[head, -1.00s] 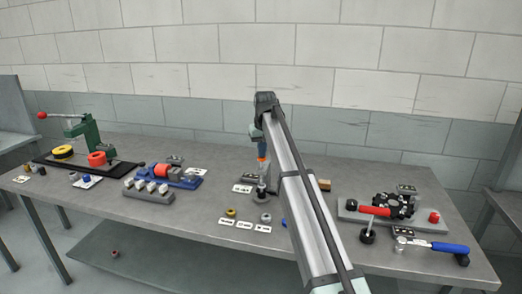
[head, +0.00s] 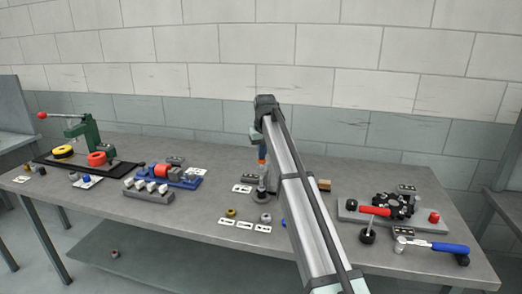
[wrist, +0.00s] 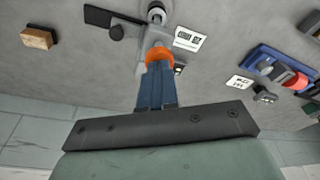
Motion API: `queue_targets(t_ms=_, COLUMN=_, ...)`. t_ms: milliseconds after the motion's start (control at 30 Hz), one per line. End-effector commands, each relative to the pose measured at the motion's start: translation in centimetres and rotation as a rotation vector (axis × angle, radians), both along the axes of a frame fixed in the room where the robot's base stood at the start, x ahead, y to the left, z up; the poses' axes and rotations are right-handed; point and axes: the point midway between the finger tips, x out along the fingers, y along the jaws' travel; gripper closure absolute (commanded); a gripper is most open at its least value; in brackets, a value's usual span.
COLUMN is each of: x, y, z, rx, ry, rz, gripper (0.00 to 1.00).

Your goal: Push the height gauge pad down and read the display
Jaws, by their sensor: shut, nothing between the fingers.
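The height gauge (head: 262,196) stands at the middle of the bench, with a dark round base and an upright post. My gripper (head: 262,161) is over it, fingers pointing down, shut and empty, with orange tips. In the wrist view the blue fingers and orange tips (wrist: 158,56) overlap grey gauge parts, and a round end (wrist: 156,14) shows beyond them. I cannot tell whether the tips touch the pad. No display reading can be made out; my arm and fingers cover part of the gauge.
A white card (head: 242,189) lies left of the gauge. Several small rings and labels lie in front. A wooden block (head: 324,185) and a clamp fixture with a red handle (head: 374,211) are to the right. A blue fixture (head: 183,180) and green press (head: 84,137) are left.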

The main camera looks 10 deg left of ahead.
Motion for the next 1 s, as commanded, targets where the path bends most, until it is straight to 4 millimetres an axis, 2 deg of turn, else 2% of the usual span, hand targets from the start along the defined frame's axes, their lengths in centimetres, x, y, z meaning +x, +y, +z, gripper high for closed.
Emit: queue_targets(t_ms=1000, x=-0.01, y=-0.01, z=-0.99, rx=0.0, ry=0.0, rz=0.0, gripper=1.0)
